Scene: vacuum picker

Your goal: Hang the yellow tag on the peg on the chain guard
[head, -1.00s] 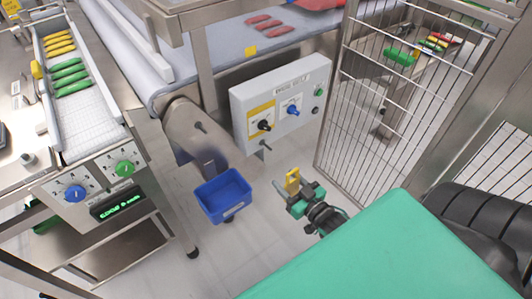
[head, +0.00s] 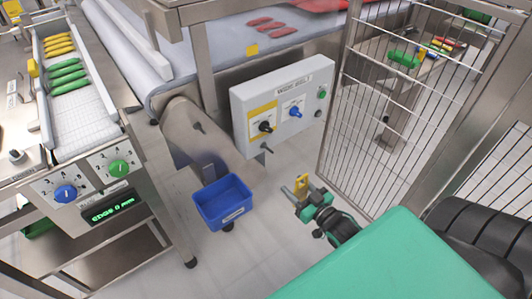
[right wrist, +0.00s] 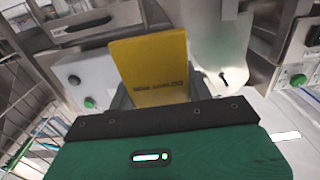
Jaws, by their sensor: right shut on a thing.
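The yellow tag (head: 301,184) is held upright in my right gripper (head: 305,194), in front of and below the control box. In the right wrist view the tag (right wrist: 150,72) stands up from the gripper, with dark print along its lower part. The chain guard (head: 182,122) is the rounded grey metal cover under the conveyor's near end. A short dark peg (head: 198,127) sticks out of it; the peg (right wrist: 223,77) also shows in the right wrist view, right of the tag. The tag is well apart from the peg. My left gripper is not in view.
A grey control box (head: 284,106) with knobs stands right of the guard, with a short pin below it. A blue bin (head: 222,203) sits below the guard. A wire mesh fence (head: 385,125) stands at the right. Open floor lies between bin and fence.

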